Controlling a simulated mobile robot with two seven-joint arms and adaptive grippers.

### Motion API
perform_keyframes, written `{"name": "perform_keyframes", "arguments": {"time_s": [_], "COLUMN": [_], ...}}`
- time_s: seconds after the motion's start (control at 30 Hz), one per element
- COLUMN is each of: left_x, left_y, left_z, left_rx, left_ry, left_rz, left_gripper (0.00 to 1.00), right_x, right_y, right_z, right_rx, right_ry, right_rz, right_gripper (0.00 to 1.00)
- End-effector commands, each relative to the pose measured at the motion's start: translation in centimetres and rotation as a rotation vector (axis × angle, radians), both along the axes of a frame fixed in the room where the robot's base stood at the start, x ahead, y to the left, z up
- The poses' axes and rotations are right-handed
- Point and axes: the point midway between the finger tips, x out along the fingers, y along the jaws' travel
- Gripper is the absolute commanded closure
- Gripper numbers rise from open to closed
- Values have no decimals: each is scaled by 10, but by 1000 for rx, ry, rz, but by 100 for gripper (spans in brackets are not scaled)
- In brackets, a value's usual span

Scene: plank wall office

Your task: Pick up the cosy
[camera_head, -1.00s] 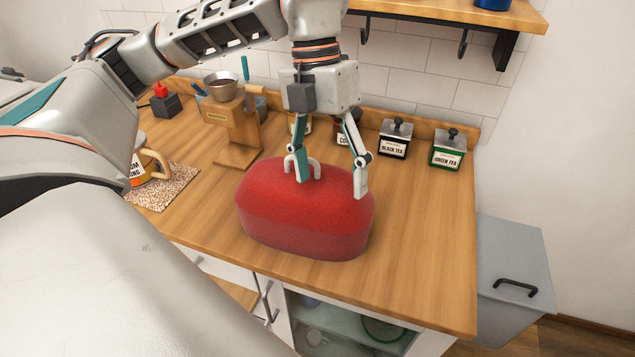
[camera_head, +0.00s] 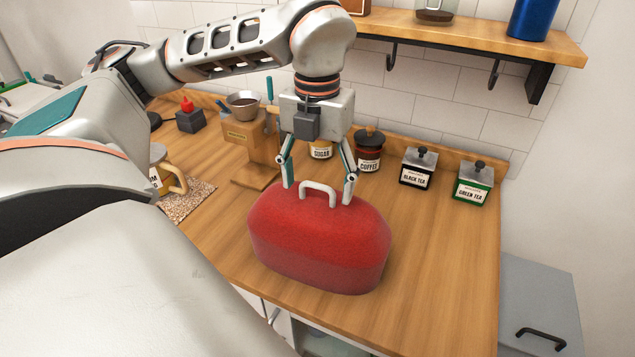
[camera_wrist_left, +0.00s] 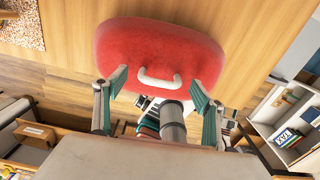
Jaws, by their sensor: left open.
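The cosy (camera_head: 318,245) is a large red rounded cover with a white loop handle on top, standing on the wooden counter. My left gripper (camera_head: 318,192) is open above the cosy, its fingers apart on either side of the handle (camera_head: 319,188). In the left wrist view the cosy (camera_wrist_left: 160,45) fills the upper middle, with the handle (camera_wrist_left: 160,80) between the two open fingers (camera_wrist_left: 160,88). I cannot tell whether the fingertips touch the cosy. Whatever is under the cosy is hidden. My right gripper is not in view.
Behind stand sugar (camera_head: 321,149), coffee (camera_head: 368,155), black tea (camera_head: 417,170) and green tea (camera_head: 472,185) canisters. A shelf (camera_head: 470,40) hangs above right. The counter right of the cosy is clear.

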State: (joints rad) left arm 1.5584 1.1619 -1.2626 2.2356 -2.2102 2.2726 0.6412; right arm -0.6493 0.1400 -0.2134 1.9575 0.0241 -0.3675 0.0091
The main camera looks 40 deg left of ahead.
Motion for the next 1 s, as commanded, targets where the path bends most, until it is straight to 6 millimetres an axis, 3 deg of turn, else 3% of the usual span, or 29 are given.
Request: {"name": "perform_keyframes", "arguments": {"time_s": [0.33, 0.5, 0.57, 1.0], "left_x": [0, 0, 0, 1], "left_y": [0, 0, 0, 0], "left_z": [-9, -9, -9, 1], "left_rx": [0, -1, -1, -1], "left_ry": [0, 0, 0, -4], "left_rz": [-2, -2, -2, -1], "left_gripper": [31, 75, 86, 86], "right_x": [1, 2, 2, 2], "right_y": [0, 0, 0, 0], "right_z": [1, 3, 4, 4], "right_rx": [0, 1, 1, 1], "right_ry": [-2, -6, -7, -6], "right_rz": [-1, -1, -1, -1], "right_gripper": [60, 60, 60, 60]}}
